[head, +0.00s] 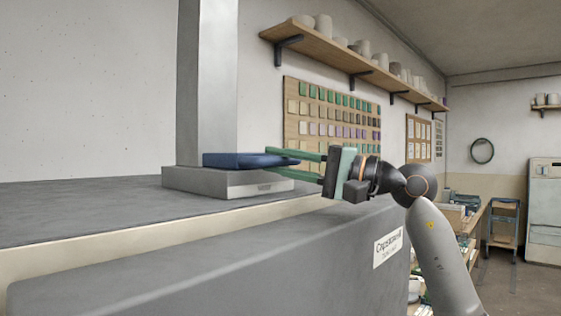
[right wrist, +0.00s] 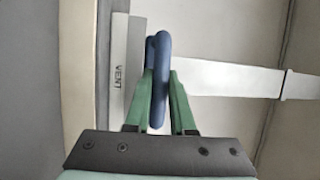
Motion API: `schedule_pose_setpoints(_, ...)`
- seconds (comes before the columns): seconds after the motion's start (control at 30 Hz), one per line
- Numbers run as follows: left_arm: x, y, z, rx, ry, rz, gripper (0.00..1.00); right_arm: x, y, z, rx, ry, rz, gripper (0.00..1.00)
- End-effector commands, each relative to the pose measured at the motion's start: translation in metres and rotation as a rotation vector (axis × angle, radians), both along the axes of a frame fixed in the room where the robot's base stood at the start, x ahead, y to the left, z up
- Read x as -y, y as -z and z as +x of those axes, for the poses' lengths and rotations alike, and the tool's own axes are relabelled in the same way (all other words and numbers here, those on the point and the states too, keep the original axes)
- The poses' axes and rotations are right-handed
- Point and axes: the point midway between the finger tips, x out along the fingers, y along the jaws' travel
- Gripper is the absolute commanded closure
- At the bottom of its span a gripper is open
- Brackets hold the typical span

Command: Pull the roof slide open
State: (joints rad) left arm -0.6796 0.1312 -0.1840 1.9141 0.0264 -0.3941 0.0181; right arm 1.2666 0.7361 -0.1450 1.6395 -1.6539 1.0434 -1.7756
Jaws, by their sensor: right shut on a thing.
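The roof slide is a flat dark blue piece (head: 238,159) on a grey block (head: 228,185) at the foot of a square grey duct. My right gripper (head: 296,163) reaches in from the right, with one green finger above the slide's right end and one below. In the right wrist view the two green fingers (right wrist: 159,88) are closed around the blue slide (right wrist: 162,52), which shows as a rounded bar. It lies beside the grey block marked VENT (right wrist: 118,70). How far the slide runs into the duct is hidden. My left gripper is not in view.
The grey duct (head: 207,80) rises from the dark kiln top (head: 80,215), which has a pale band below its edge and a label (head: 388,247) on its side. A wall shelf with pots (head: 350,65) and a tile board (head: 330,118) are behind. The floor at the right is partly free.

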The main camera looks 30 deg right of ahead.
Motion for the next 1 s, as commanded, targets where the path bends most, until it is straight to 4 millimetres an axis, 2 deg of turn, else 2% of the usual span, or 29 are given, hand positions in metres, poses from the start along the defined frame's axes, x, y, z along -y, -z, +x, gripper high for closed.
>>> schedule_pose_setpoints(0.2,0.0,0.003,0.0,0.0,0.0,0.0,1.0,0.002,0.001,-0.004,0.001,0.002,-0.001,1.0)
schedule_pose_setpoints(0.53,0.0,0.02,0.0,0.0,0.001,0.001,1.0,0.019,0.002,-0.05,0.002,0.003,-0.002,1.0)
schedule_pose_setpoints(0.87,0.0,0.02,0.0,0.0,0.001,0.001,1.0,0.019,0.0,-0.054,0.0,0.001,0.0,1.0)
schedule_pose_setpoints(0.9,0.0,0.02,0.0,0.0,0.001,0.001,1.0,0.019,0.0,-0.054,0.0,0.001,0.0,0.76)
schedule_pose_setpoints(1.0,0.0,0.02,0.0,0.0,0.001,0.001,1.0,0.019,0.0,-0.054,0.0,0.001,0.0,0.65)
